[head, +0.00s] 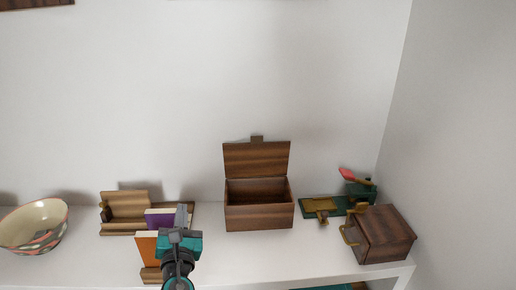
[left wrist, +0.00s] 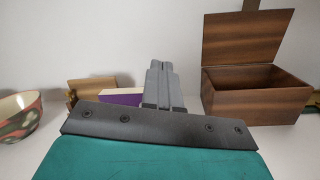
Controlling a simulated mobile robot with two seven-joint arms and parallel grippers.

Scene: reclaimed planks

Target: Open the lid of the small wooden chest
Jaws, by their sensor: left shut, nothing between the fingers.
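The small wooden chest (head: 259,217) stands on the white surface against the wall. Its lid (head: 256,160) is raised upright at the back, with a small tab on top, and the inside shows dark. The chest (left wrist: 259,103) and its lid (left wrist: 243,40) also show at the right of the left wrist view. My left gripper (head: 182,214) is shut and empty, to the left of the chest and apart from it. Its fingers (left wrist: 162,84) are together in the left wrist view. My right gripper is not in view.
A patterned bowl (head: 36,226) stands at far left. A wooden holder (head: 125,199) and a purple book (head: 160,217) are near my left gripper. Right of the chest are a green-based device (head: 361,189) and a dark wooden box (head: 383,235) with a brass handle, near the side wall.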

